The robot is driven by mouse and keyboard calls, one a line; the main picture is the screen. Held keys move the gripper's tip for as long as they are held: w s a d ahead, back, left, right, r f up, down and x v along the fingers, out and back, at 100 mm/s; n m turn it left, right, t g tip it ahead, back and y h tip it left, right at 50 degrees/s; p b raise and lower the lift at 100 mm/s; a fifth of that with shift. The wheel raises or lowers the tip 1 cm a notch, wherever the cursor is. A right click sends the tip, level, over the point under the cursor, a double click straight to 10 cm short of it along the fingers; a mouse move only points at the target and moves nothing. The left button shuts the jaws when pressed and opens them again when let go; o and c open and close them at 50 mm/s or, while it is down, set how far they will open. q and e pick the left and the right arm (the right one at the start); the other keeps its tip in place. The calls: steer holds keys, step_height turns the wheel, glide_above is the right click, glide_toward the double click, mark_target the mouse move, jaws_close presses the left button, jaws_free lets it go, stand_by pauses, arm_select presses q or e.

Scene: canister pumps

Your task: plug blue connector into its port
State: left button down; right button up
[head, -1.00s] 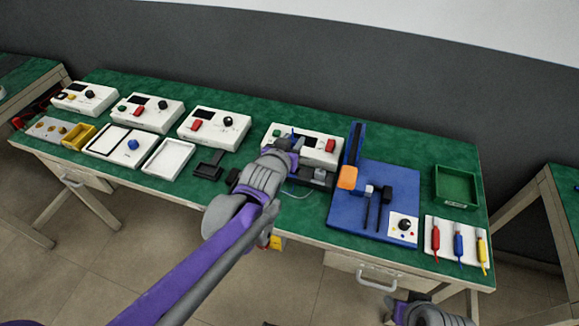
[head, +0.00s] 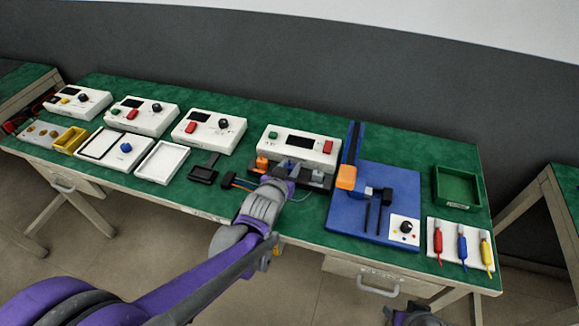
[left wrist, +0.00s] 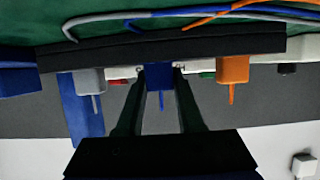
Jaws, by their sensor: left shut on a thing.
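The white pump unit (head: 300,141) with a dark screen, a green and a red button stands at the back middle of the bench. In front of it is a dark holder bar, with an orange connector (head: 262,162) at its left and a grey one at its right. My left gripper (head: 287,178) is at the middle of this bar. In the left wrist view my left gripper (left wrist: 160,92) is shut on the blue connector (left wrist: 158,76), whose thin pin points down in the picture. The grey connector (left wrist: 91,82) and orange connector (left wrist: 232,70) flank it. The blue port is not clearly visible.
A blue fixture board (head: 345,222) stands close to the right of the pump. Cables (left wrist: 200,15) run behind the black bar (left wrist: 150,47). More pump units (head: 210,131) and trays stand left. A green tray (head: 455,188) and several coloured probes are at the right.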

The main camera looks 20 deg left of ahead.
arm_select(q)
steer(key=c, duration=1)
jaws_free()
steer(key=shift+f, duration=0.2)
steer(key=o, duration=0.5)
steer(key=shift+c, duration=0.2)
